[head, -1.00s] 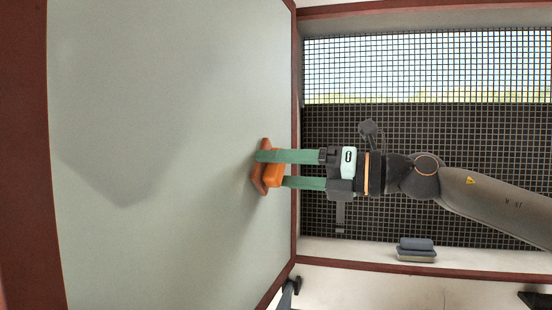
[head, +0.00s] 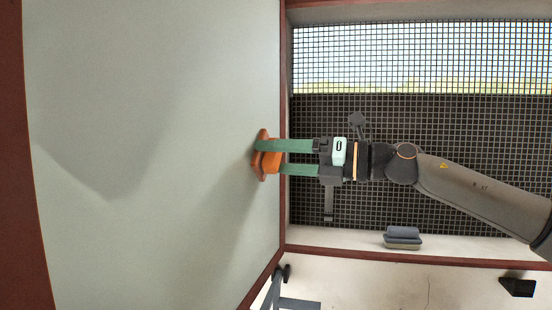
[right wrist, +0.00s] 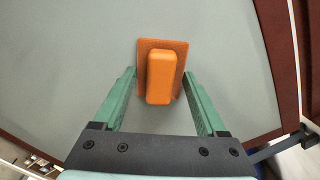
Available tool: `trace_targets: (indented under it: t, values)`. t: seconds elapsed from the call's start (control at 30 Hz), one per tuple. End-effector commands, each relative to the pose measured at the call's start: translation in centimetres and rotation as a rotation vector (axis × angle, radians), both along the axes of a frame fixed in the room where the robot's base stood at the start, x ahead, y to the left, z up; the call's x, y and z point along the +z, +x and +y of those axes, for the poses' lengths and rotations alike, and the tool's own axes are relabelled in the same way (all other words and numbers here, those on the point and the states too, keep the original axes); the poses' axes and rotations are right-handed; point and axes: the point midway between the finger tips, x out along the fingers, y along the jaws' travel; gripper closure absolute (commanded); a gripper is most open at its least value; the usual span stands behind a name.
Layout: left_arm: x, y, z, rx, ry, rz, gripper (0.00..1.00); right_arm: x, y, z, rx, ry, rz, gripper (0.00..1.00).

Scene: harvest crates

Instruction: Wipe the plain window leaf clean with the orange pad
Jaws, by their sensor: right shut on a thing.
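The plain window leaf (head: 150,110) is a pale grey-green pane in a dark red frame, filling the left of the head view. It also fills most of the right wrist view (right wrist: 70,100). I see no distinct dirt marks on it, only soft darker shading. The orange pad (head: 260,168) has a flat plate and a block handle (right wrist: 161,78). Its plate lies against the pane, or very close to it, near the pane's right edge. My right gripper (head: 270,158) is shut on the pad's handle, one green finger on each side. My left gripper is not in view.
A dark red frame edge (head: 283,120) borders the pane just right of the pad. Beyond it is a mesh-covered opening (head: 450,130). Stacked grey-blue and greenish blocks (head: 403,238) rest on the sill. A grey-blue bar with a dark end (head: 274,286) stands by the lower frame.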

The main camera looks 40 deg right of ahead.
Motion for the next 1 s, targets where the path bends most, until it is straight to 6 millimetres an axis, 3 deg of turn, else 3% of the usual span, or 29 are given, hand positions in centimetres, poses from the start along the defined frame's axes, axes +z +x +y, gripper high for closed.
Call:
trace_targets:
  t: [0.63,1.0]
  values:
    - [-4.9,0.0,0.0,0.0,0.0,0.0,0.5,-0.2,-4.3,-3.1,0.0,0.001,-0.004,0.7]
    - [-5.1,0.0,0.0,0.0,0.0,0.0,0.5,0.1,-4.9,-3.6,0.0,0.0,0.0,0.7]
